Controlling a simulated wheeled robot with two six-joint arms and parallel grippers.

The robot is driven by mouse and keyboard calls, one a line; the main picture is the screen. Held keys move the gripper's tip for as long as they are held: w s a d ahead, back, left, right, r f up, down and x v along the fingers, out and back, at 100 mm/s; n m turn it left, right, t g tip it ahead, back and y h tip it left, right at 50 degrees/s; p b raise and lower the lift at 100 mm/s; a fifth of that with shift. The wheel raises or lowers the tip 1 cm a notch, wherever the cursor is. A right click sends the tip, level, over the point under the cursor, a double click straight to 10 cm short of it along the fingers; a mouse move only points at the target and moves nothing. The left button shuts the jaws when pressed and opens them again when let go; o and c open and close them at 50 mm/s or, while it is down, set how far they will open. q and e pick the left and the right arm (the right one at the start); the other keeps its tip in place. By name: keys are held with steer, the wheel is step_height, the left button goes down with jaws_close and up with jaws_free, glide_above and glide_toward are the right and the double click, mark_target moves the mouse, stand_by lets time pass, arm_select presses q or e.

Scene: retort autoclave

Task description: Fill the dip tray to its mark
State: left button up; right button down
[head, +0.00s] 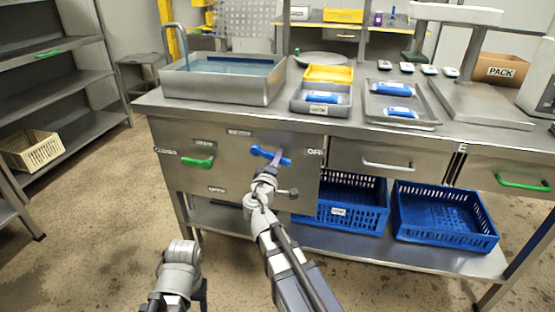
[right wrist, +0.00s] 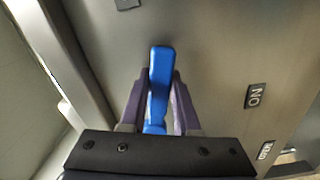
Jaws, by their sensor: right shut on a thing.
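The dip tray (head: 222,90) is a deep metal basin on the left of the bench, holding blue water (head: 232,66). I cannot make out the water level against a mark. My right gripper (head: 273,163) is shut on the lever; the right wrist view shows the blue lever (right wrist: 160,85) between the fingers. My left arm shows at the bottom, its gripper out of view.
Grey trays with blue packs (head: 394,89) and a yellow bin (head: 328,74) stand right of the basin. Blue crates (head: 444,216) sit on the lower shelf.

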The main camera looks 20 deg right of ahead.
steer(key=shift+r, duration=0.1)
stand_by(0.7)
steer(key=shift+s+r+n+p, duration=0.1)
steer(key=shift+r+n+p, duration=0.5)
steer(key=shift+n+p, duration=0.15)
steer(key=shift+d+r+n+p, duration=0.1)
steer(key=shift+r+n+p, duration=0.3)
steer(key=shift+n, duration=0.45)
steer(key=c, duration=0.6)
jaws_free()
steer(key=shift+c, duration=0.2)
steer(key=shift+s, duration=0.1)
steer(key=v, duration=0.7)
steer(key=shift+s+a, duration=0.25)
